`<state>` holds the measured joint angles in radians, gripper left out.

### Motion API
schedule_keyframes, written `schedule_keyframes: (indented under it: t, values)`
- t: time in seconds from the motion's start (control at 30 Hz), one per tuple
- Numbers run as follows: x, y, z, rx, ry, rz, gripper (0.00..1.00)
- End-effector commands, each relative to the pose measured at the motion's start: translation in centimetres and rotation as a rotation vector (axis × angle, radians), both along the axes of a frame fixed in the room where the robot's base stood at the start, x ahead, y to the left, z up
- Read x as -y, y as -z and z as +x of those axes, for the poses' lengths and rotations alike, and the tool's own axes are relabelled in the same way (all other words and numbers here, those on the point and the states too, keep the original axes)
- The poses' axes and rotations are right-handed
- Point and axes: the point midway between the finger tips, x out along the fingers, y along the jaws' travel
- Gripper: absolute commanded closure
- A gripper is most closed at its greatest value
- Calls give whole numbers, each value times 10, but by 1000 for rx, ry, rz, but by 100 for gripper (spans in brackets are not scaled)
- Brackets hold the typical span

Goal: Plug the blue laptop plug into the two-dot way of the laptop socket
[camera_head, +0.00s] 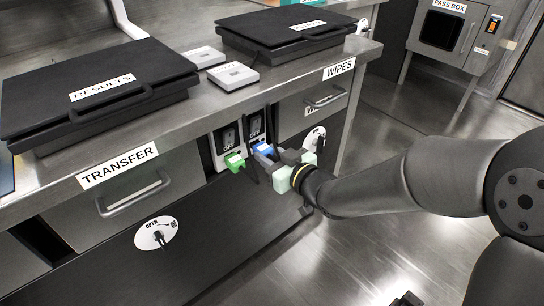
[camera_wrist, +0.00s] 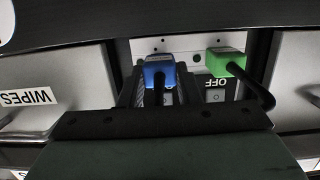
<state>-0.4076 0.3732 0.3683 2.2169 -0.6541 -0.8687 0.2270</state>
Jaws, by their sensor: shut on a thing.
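The blue laptop plug (camera_wrist: 158,66) is between my gripper's two dark fingers, and my gripper (camera_wrist: 157,84) is shut on it. In the head view the blue plug (camera_head: 264,149) is at the tip of my gripper (camera_head: 270,157), in front of the right-hand switch panel. In the wrist view the pale socket panel (camera_wrist: 187,44) is just beyond the plug, with small marks too fine to read surely. The socket opening behind the plug is hidden; I cannot tell whether the plug touches the panel or is in it.
A green plug (camera_head: 234,161) with a dark cable is at the left panel, close beside the blue one. Two OFF switches (camera_head: 228,135) sit above. The steel bench (camera_head: 180,108) overhangs them. TRANSFER (camera_head: 134,196) and WIPES (camera_head: 312,102) drawers flank the panels. Open floor lies right.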

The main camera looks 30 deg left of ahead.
Motion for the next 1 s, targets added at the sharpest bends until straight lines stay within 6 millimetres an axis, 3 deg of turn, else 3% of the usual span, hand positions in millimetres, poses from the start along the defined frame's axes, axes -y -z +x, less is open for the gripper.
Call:
schedule_keyframes:
  t: [0.47, 0.5, 0.57, 0.87, 1.0]
  values:
    - [-12, -1, 3, 1, 0, 2, 93]
    - [-12, -1, 3, 1, 0, 2, 62]
    - [-12, -1, 3, 1, 0, 2, 45]
    - [-10, -1, 3, 0, 0, 1, 44]
    - [1, -4, 1, 0, 2, 0, 44]
